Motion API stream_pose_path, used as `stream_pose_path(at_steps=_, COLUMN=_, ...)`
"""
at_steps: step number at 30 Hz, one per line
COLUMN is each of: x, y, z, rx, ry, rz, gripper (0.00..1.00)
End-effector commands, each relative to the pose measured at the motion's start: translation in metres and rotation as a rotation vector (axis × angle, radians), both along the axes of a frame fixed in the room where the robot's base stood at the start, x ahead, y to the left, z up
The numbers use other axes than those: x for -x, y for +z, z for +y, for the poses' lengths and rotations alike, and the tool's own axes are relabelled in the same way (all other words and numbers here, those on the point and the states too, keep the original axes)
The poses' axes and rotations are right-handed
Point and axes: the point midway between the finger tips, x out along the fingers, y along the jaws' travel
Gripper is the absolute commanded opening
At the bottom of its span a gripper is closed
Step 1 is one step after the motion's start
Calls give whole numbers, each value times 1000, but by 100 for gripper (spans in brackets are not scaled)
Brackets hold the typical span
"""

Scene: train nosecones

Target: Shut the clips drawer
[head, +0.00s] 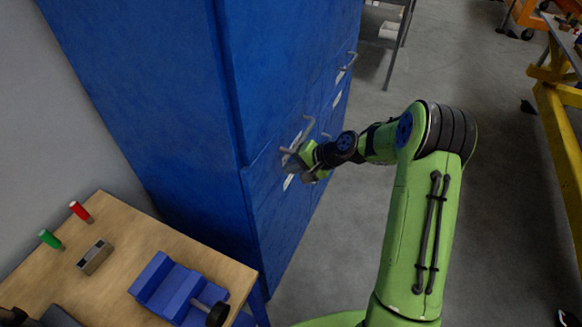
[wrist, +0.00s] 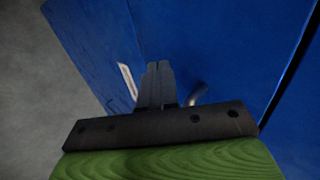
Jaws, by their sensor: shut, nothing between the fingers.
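A tall blue cabinet (head: 150,100) with drawers fills the middle of the head view. The drawer front (head: 268,200) at my gripper seems to stand out slightly from the front above it; I cannot read its label to tell whether it is the clips drawer. My gripper (head: 296,163) is shut and empty, close to this front and beside its grey handle (head: 287,151). In the wrist view the closed fingers (wrist: 158,75) point at the blue front, between a white label (wrist: 127,80) and the handle (wrist: 197,95). I cannot tell whether the fingertips touch the front.
A wooden table (head: 120,235) with a blue block-like part (head: 165,285), a red cylinder (head: 80,210) and a green cylinder (head: 50,239) stands at the lower left. A yellow-framed bench (head: 560,130) stands at right.

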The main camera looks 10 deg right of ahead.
Motion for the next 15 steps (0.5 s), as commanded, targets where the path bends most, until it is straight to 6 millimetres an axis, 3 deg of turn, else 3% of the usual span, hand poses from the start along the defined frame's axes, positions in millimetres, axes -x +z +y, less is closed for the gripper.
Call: stream_pose_path(at_steps=15, x=40, y=62, z=-58, rx=5, ry=-6, rz=2, gripper=0)
